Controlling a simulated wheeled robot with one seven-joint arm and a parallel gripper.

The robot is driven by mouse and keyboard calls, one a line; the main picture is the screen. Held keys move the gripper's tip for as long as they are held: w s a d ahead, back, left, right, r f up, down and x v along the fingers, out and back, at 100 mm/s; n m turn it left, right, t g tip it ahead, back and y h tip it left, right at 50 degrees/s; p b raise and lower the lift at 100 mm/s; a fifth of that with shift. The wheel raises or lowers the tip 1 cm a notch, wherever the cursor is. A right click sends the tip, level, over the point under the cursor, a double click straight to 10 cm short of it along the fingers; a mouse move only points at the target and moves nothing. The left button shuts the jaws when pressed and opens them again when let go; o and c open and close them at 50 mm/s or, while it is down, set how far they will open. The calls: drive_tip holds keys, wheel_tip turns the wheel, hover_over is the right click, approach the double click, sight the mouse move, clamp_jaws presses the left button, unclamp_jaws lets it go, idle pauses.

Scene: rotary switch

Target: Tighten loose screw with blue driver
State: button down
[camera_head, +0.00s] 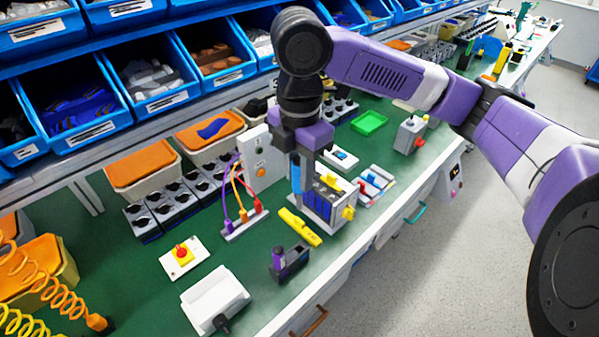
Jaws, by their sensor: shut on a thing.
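My gripper (297,160) points down over the middle of the green bench. It is shut on the blue driver (296,182), which shows as an upright blue piece just below the fingers. The driver is beside the left end of a pale unit with dark blue blocks and yellow parts (323,205). The driver's tip is hidden or too small to make out, so I cannot tell whether it touches anything. I cannot pick out the loose screw in this view.
A yellow tool (300,227) and a dark holder with a purple piece (288,262) lie in front. A panel with colored cables (245,222) stands to the left. A red-knobbed switch (183,256) is farther left. Blue bins (150,75) line the back.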

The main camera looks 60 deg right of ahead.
drive_tip(key=shift+r+p, duration=1.8)
drive_tip(key=shift+r, duration=0.4)
